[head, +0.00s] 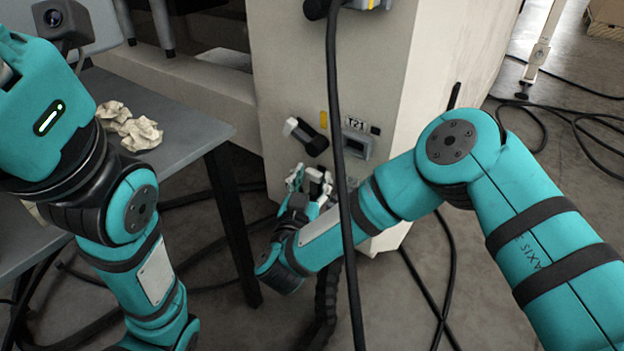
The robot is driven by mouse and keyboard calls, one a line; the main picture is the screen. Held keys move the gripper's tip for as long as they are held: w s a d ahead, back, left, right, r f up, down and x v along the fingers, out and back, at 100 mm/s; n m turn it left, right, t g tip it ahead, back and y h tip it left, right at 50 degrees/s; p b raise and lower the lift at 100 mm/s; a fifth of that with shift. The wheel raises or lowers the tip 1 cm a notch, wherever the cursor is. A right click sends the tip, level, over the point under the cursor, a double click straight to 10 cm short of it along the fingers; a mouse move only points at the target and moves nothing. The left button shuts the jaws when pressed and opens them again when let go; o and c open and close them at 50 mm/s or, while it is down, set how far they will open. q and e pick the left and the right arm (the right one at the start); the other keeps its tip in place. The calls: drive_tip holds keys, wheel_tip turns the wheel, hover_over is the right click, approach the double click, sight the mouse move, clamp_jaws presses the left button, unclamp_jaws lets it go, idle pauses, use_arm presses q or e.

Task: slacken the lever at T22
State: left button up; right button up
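A lever (305,136) with a pale end and a black knob sticks out of the cream machine cabinet (285,85). A label (355,123) right of it seems to read T21, but its last character is hard to make out. I cannot tell which lever belongs to T22. My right gripper (314,178) is at the cabinet face, below this lever and apart from it. A dark and white part shows at its fingers; I cannot tell whether it is gripped or whether the fingers are open. My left arm is at the left; its gripper is not in view.
A black cable (334,80) hangs in front of the cabinet and crosses my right forearm. A grey gauge box (357,144) sits beside the label. A grey table (180,122) with crumpled paper (130,127) stands left. Cables (575,122) lie on the floor.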

clamp_jaws()
drive_tip(key=shift+w+a+r+n+g+p, duration=0.2)
drive_tip(key=shift+a+n+g+p, duration=0.15)
drive_tip(key=shift+p, duration=0.3)
drive_tip(key=shift+w+a+n+g+p, duration=0.3)
drive_tip(key=shift+a+n+p, duration=0.1)
drive_tip(key=shift+n+p, duration=0.55)
drive_tip(key=shift+w+a+f+n+g+p, duration=0.25)
drive_tip(key=shift+w+a+n+g+p, duration=0.15)
drive_tip(key=shift+n+p, duration=0.3)
drive_tip(key=shift+w+a+f+n+g+h, duration=0.25)
drive_tip(key=shift+a+f+n+g+h, duration=0.15)
drive_tip(key=shift+n, duration=0.5)
